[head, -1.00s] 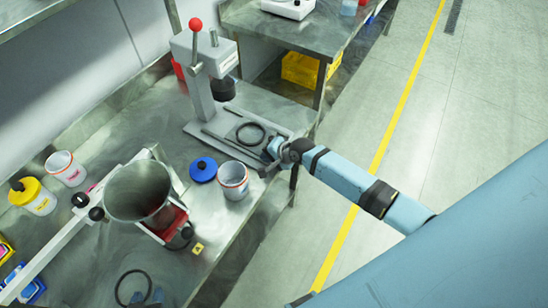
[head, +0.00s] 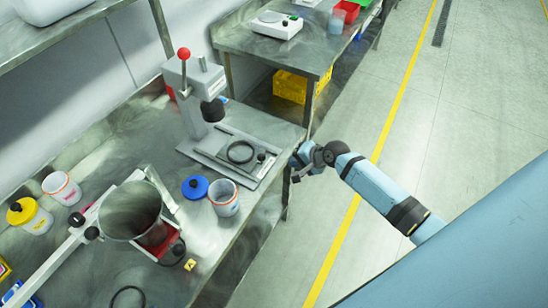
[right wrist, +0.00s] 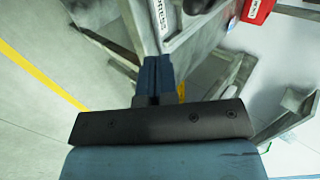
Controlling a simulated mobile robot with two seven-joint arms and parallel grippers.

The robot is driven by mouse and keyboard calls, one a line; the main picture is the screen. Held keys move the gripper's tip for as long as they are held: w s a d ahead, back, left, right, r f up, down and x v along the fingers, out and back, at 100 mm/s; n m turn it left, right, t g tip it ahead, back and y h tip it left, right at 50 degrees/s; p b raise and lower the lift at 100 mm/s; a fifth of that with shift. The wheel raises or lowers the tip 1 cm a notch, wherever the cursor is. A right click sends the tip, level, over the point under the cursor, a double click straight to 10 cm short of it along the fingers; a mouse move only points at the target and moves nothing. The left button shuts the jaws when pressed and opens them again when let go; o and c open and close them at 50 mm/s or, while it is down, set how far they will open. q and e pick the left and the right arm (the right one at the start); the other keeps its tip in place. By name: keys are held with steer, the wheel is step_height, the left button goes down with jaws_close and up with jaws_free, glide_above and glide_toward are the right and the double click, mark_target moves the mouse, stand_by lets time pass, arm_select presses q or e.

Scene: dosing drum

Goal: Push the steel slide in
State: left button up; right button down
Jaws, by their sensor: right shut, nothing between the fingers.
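The steel slide (head: 222,159) lies in the pale base of the press, with a black ring (head: 240,152) and a small black knob (head: 262,157) at its right part. How far in it sits is hard to tell. My right gripper (head: 297,173) is just right of the base, by the bench edge, apart from the knob. In the right wrist view its dark fingers (right wrist: 158,68) are together with nothing between them. My left gripper is not in view.
The press column with a red-knobbed lever (head: 184,54) rises behind the base. A blue lid (head: 195,188), a white tub (head: 224,198) and a steel hopper (head: 130,212) stand nearer on the bench. Open floor lies to the right.

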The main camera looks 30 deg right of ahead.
mark_target(270, 159)
arm_select(q)
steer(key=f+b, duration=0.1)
steer(key=b, duration=0.1)
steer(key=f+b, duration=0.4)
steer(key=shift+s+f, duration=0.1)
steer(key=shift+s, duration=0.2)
arm_select(e)
steer(key=w+f, duration=0.5)
steer(key=w+a+f, duration=0.1)
steer(key=w+f, duration=0.1)
steer(key=shift+w+a+f, duration=0.1)
steer(key=shift+w+f, duration=0.1)
arm_select(q)
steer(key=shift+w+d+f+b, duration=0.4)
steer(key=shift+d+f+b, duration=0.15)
steer(key=shift+b, duration=0.5)
arm_select(e)
steer(key=w, duration=0.1)
steer(key=w+a, duration=0.1)
steer(key=w, duration=0.1)
steer(key=shift+a+r, duration=0.1)
steer(key=shift+a, duration=0.2)
steer(key=shift+w+a+r, duration=0.1)
steer(key=shift+w+a, duration=0.15)
steer(key=shift+w, duration=0.05)
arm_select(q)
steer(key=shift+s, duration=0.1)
arm_select(e)
steer(key=shift+r, duration=0.1)
